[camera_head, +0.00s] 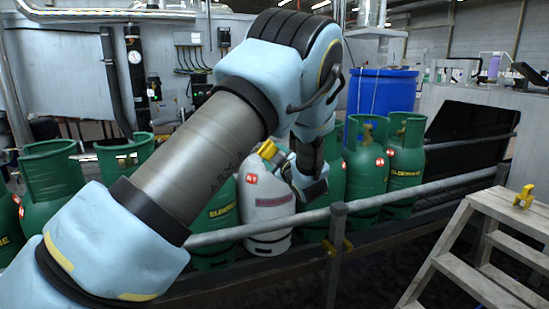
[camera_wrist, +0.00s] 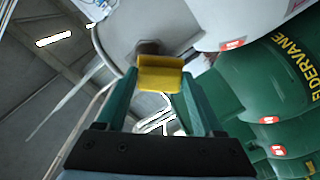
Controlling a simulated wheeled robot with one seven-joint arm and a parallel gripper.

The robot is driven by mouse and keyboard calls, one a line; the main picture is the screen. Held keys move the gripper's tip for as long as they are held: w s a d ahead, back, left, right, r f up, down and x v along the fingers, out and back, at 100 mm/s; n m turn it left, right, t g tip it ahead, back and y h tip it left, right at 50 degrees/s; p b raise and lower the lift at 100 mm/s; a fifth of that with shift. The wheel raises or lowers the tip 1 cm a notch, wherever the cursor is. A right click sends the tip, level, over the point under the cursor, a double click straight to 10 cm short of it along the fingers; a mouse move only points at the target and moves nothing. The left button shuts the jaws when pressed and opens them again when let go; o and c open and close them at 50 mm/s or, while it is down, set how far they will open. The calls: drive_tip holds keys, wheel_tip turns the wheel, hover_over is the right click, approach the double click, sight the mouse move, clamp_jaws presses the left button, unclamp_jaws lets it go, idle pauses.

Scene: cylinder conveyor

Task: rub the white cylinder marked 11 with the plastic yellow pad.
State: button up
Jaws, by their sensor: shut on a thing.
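The white cylinder (camera_head: 266,205) stands in the row of green ones behind the rail, with red labels on its side; its number cannot be read. Its white body (camera_wrist: 228,22) also shows at the upper right of the wrist view. My gripper (camera_head: 278,155) is at the white cylinder's top, partly hidden by my arm. In the wrist view, its fingers (camera_wrist: 160,85) are shut on the yellow pad (camera_wrist: 160,73). A grey curved surface and a dark fitting show just beyond the pad. I cannot tell whether the pad touches the cylinder.
Green cylinders (camera_head: 405,165) stand close on both sides of the white one. A metal rail (camera_head: 430,190) runs in front of the row. A blue drum (camera_head: 385,88) is behind. Wooden steps (camera_head: 470,250) with a yellow clamp (camera_head: 523,197) stand at the right.

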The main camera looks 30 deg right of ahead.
drive_tip(key=shift+w, duration=0.4)
drive_tip(key=shift+d, duration=0.1)
drive_tip(key=shift+d, duration=3.05)
drive_tip(key=shift+a+b, duration=1.05)
drive_tip(key=shift+a, duration=2.15)
drive_tip(key=s, duration=0.6)
drive_tip(key=shift+a, duration=0.2)
